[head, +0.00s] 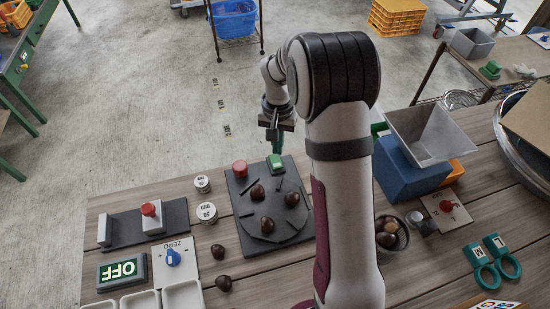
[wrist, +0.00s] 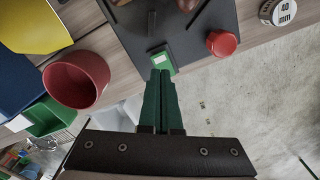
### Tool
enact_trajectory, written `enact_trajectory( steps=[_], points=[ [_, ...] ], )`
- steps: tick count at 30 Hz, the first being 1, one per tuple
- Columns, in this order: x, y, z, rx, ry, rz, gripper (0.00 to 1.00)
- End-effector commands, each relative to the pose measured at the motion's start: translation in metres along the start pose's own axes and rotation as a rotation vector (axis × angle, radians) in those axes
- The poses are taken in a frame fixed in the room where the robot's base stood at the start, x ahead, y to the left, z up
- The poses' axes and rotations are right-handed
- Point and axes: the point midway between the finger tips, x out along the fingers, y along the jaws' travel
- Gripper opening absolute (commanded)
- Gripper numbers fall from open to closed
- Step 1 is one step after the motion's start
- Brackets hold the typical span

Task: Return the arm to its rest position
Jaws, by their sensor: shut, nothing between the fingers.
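My gripper (head: 277,150) hangs just above the far edge of the dark plate (head: 246,210), with its green fingers pointing down. In the wrist view its fingertips (wrist: 160,76) are together and empty, close to a green button (wrist: 161,59). That button (head: 275,161) sits at the plate's far edge in the head view. I cannot tell whether the fingers touch it. My arm rises from the front of the table and bends over the far side, hiding part of the table behind it.
Several chestnuts (head: 267,224) lie on the plate. A red knob (head: 240,168) stands at its far left corner. A grey hopper (head: 428,132) and blue box (head: 405,172) stand right of my arm. A red cup (wrist: 77,80) shows in the wrist view. Open floor (head: 150,120) lies beyond the table.

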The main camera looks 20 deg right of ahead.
Motion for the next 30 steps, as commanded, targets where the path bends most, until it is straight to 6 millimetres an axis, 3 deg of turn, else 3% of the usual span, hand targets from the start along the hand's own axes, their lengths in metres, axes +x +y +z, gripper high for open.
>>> enact_trajectory(
  steps=[5,17,19,20,22,25,27,30],
  points=[
    [-0.012,0.0,0.0,-0.001,0.001,0.0,0.0],
    [-0.013,0.0,0.001,0.0,0.0,0.0,0.0],
    [-0.026,0.001,0.01,0.0,0.0,-0.005,0.0],
    [-0.036,0.003,0.019,-0.001,-0.001,-0.01,0.0],
    [-0.07,0.009,0.057,-0.006,-0.008,-0.027,0.0],
    [-0.112,0.029,0.134,-0.015,-0.031,-0.057,0.0],
    [-0.126,0.044,0.188,-0.021,-0.05,-0.079,0.0],
    [-0.128,0.064,0.249,-0.031,-0.072,-0.106,0.0]
  ],
)
